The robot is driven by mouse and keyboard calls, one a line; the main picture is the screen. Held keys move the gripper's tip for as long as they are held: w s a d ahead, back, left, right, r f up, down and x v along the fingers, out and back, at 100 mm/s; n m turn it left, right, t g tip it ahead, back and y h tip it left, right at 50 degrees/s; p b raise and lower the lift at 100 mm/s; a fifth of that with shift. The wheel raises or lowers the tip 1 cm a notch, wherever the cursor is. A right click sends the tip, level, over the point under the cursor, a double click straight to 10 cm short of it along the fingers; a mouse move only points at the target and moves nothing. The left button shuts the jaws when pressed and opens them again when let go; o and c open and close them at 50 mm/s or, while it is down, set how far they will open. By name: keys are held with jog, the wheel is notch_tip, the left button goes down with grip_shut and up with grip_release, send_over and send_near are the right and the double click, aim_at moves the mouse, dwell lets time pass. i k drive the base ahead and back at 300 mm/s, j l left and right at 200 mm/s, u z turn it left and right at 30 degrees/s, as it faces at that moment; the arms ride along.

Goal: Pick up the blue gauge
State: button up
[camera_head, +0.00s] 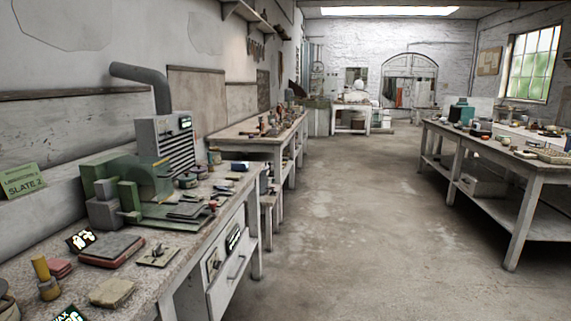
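No thing in the head view is clear enough to be named for sure as the blue gauge. A small dark blue object (239,167) lies near the far end of the left workbench (215,262), among other small items. It is too small to tell what it is. My gripper is not in view.
A green machine (130,190) and a grey vented box (166,145) stand on the left workbench. A second bench (245,131) follows behind it. A long table (490,146) with several small items stands at right. The concrete floor (370,210) between is clear.

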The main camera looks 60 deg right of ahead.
aim_at(236, 166)
jog(key=z, duration=1.3)
